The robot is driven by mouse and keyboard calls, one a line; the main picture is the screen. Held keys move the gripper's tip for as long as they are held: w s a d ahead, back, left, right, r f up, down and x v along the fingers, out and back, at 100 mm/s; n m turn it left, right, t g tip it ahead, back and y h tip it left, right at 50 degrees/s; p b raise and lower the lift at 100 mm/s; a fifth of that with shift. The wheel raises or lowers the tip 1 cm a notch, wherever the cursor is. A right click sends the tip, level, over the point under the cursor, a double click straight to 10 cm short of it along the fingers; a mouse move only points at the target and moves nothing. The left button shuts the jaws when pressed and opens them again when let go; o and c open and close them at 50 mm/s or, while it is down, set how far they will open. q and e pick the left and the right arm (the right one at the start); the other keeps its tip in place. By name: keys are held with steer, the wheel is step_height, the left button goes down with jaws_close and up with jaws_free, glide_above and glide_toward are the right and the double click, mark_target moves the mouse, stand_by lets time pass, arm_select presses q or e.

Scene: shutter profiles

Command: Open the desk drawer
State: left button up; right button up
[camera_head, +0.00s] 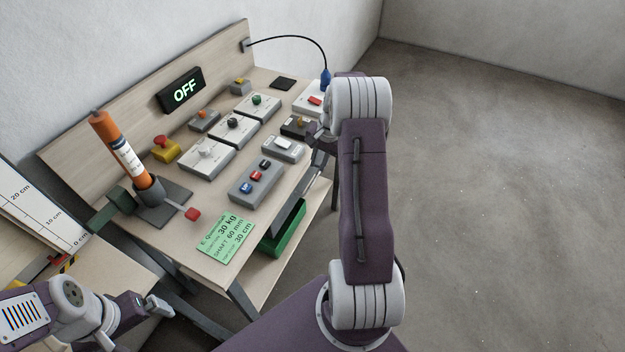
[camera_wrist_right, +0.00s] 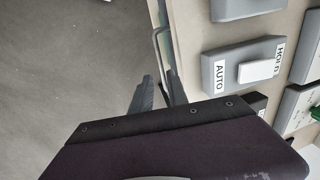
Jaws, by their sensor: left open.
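The desk (camera_head: 215,260) has a pale wooden top, and its right-hand edge runs beneath my right arm. In the right wrist view a thin grey bent bar handle (camera_wrist_right: 156,42) stands out from the desk edge. The drawer front itself cannot be made out. My right gripper (camera_wrist_right: 160,76) has its two dark fingers apart, with the handle's lower end at the gap between them; I cannot tell whether they touch it. In the head view this gripper is largely hidden by my arm. My left gripper (camera_head: 152,303) is open and empty at the lower left, away from the handle.
Several switch boxes, including a grey AUTO/HOLD box (camera_wrist_right: 243,67), stand on the desk near its edge. An orange cylinder (camera_head: 118,145) stands tilted in a dark holder. A green box (camera_head: 287,230) is below the desktop. The floor (camera_head: 480,180) at right is clear.

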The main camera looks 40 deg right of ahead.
mark_target(313, 181)
steer(key=f, duration=0.3)
steer(key=w+f, duration=0.1)
steer(key=f, duration=0.5)
steer(key=shift+w+a, duration=0.25)
steer(key=shift+a, duration=0.15)
steer(key=shift+r, duration=0.1)
jaws_close()
stand_by(0.7)
